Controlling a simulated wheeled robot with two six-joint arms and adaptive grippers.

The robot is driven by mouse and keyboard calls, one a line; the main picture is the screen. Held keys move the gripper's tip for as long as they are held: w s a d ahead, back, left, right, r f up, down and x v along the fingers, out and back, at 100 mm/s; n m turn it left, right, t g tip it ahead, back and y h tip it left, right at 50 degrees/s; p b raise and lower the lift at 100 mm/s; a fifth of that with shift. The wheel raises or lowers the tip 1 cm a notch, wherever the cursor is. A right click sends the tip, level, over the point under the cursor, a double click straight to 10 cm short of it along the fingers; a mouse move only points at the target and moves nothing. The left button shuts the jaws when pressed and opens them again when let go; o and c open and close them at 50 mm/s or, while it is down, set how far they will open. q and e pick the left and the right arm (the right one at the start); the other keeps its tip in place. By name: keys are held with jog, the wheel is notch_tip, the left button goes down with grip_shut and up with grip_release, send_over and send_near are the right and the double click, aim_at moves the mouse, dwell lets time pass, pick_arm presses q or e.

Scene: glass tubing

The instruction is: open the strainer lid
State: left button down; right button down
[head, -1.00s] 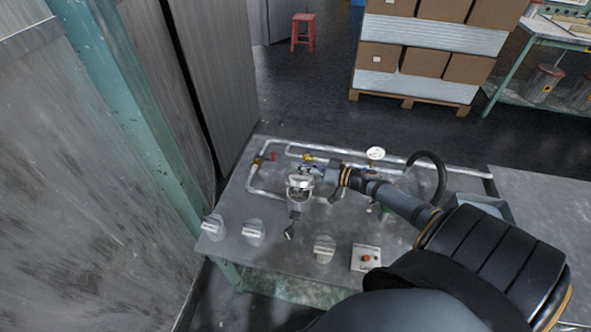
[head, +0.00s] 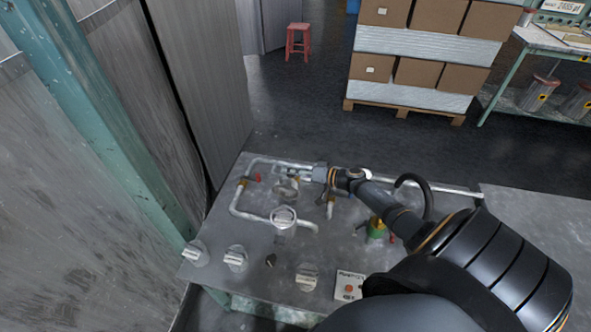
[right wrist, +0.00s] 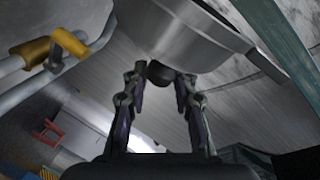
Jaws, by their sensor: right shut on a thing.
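The strainer (head: 284,217) is a grey metal cylinder joined to the pipework near the middle of the bench. Its lid (head: 287,188) shows as a round metal piece behind and above the body, apparently raised off the mouth. My right gripper (head: 306,172) reaches in from the right to the lid. In the right wrist view, my right gripper (right wrist: 163,78) is shut on a small black knob (right wrist: 170,82) at the edge of a large metal lid (right wrist: 185,35). How the lid joins the body is hidden. My left gripper is not in view.
A pipe loop (head: 236,205) with a red-handled valve (head: 257,178) runs around the strainer. Several grey knobs (head: 235,257) and a switch box (head: 348,286) stand along the front. A green-yellow fitting (head: 376,231) is under my right arm. A grey wall is left.

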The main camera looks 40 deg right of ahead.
jog(key=shift+w+d+f+b, duration=0.15)
jog(key=shift+d+f, duration=0.1)
jog(key=shift+f, duration=0.3)
jog(key=shift+w+d+f+b, duration=0.1)
jog(key=shift+d+f+b, duration=0.1)
jog(key=shift+f, duration=0.3)
jog(key=shift+w+d+f+b, duration=0.1)
jog(key=shift+d+f, duration=0.15)
jog(key=shift+f, duration=0.3)
jog(key=c, duration=1.1)
grip_release()
jog(key=shift+a+g, duration=0.1)
jog(key=shift+g, duration=0.2)
jog(key=v, duration=1.2)
jog(key=shift+r, duration=0.25)
jog(key=shift+w, duration=0.15)
